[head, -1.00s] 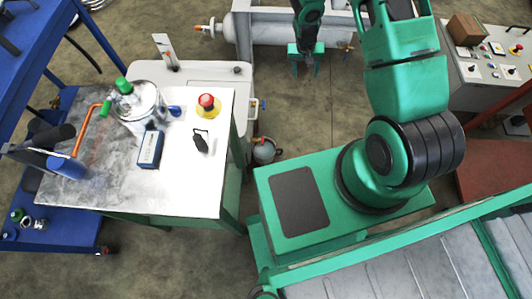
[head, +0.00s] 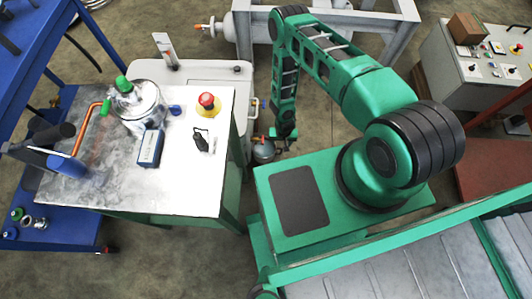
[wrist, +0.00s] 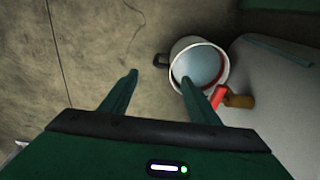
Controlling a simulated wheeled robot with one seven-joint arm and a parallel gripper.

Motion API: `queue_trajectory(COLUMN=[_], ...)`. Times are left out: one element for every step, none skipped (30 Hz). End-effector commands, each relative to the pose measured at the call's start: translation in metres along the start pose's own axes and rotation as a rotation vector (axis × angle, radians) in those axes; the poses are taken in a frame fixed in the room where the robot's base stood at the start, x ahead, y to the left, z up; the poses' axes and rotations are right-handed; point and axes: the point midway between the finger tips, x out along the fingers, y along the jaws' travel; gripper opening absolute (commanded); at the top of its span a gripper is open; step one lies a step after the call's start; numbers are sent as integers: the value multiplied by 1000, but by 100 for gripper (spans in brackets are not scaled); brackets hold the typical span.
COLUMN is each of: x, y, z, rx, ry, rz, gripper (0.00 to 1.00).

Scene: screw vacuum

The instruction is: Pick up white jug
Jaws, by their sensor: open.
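A pale, round, open vessel with a white rim and a dark side handle, which looks like the white jug (wrist: 203,64), shows in the wrist view. In the head view it is small (head: 263,152), low beside the table, its upper part crowded by a red-handled valve. My gripper (wrist: 159,79) is open and empty. Its right fingertip overlaps the vessel's lower left rim in the wrist view, and its left finger is over bare floor. I cannot tell the height between them. In the head view my gripper (head: 284,138) hangs just right of the vessel.
A red valve handle (wrist: 218,97) and brass fitting sit close beside the vessel, next to a pale machine body (wrist: 275,85). The white-topped table (head: 190,185) holds a metal vessel with a green lid (head: 138,103), a red button and a blue box.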

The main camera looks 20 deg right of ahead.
Motion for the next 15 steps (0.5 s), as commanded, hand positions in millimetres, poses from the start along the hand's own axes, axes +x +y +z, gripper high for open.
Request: queue_trajectory(x=[5,9,14,19,23,29,34,38,43,46,48,52,53,55,56], y=[0,0,0,0,0,1,0,0,0,0,0,0,0,0,0], z=[2,3,3,2,2,3,2,2,2,2,2,2,2,2,2], rx=[0,1,1,1,1,1,1,1,1,1,1,1,1,1,1], ry=[0,0,0,1,0,0,0,0,0,1,1,0,0,0,-1], rz=[-1,-1,-1,-1,0,0,0,0,0,0,0,0,0,0,0], gripper=[56,56,56,56,56,56,56,56,56,56,56,56,56,56,56])
